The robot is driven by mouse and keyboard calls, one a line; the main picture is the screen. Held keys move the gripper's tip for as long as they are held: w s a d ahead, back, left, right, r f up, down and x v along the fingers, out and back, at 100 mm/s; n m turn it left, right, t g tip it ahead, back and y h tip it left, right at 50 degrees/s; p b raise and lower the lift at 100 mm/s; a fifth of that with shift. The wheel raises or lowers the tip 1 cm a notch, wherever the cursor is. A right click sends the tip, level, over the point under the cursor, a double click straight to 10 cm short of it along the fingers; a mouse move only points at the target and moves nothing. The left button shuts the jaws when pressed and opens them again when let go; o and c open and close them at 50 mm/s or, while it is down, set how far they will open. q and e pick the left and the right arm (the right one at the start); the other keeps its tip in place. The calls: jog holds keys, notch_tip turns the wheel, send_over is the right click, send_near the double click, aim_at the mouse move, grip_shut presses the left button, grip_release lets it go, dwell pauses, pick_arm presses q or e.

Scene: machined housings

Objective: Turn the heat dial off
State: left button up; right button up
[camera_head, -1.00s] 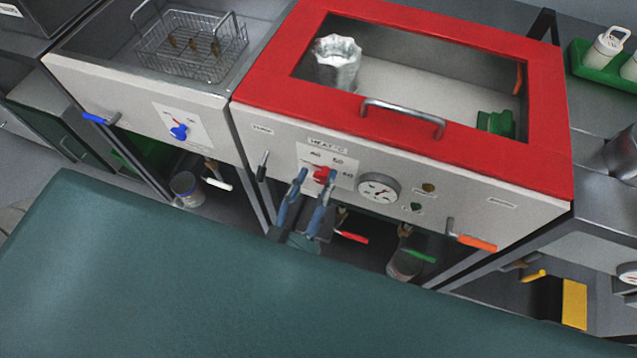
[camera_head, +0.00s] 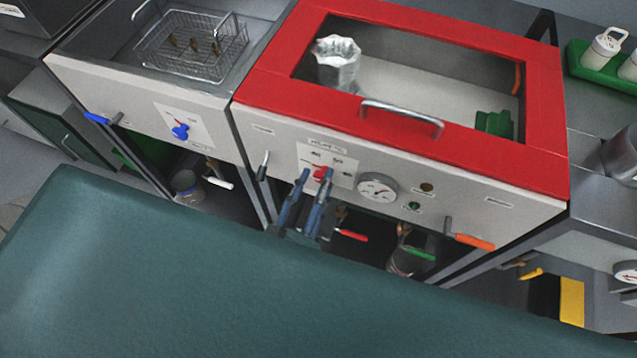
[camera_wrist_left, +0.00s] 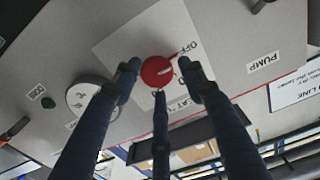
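The red heat dial (camera_head: 320,174) is on the front panel of the red-topped unit, under a heat label and partly hidden behind my gripper. In the left wrist view the round red dial (camera_wrist_left: 157,71) shows on its white plate, with OFF printed at its upper right. My left gripper (camera_head: 317,172) has its blue fingers pointing at the dial. In the left wrist view its two outer fingertips (camera_wrist_left: 159,66) stand on either side of the dial with small gaps, and a middle finger ends just below it. My right gripper is not in view.
A white gauge (camera_head: 378,187) sits right of the dial, and a lever (camera_head: 262,166) sits left. An orange-handled lever (camera_head: 470,240) is farther right. A metal handle (camera_head: 402,115) stands out from the red lid. A neighbouring unit has a blue dial (camera_head: 181,131).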

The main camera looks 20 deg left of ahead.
pick_arm(q)
jog(key=shift+o, duration=0.4)
jog(key=shift+s, duration=0.1)
jog(key=shift+s+f, duration=0.1)
jog(key=shift+s, duration=0.2)
jog(key=s, duration=1.1)
jog(key=shift+s+a, duration=0.15)
jog(key=shift+a, duration=0.05)
jog(key=s+d+f+m+g+h, duration=0.1)
jog(key=s+f+g, duration=0.25)
jog(key=f, duration=1.25)
jog(key=s+f+m+g+h, duration=0.15)
jog(key=f+g, duration=0.35)
jog(key=f, duration=1)
jog(key=s+a+f+g+y, duration=0.1)
jog(key=s+a+f+g, duration=0.3)
jog(key=s+a+f, duration=0.2)
jog(key=s+a+f+g+y, duration=0.2)
jog(key=s+a+f+g, duration=0.2)
jog(key=f, duration=0.7)
jog(key=s+a, duration=0.2)
jog(key=s, duration=0.1)
jog(key=shift+s+a+f, duration=0.2)
jog(key=shift+s+a, duration=0.05)
jog(key=shift+s, duration=0.05)
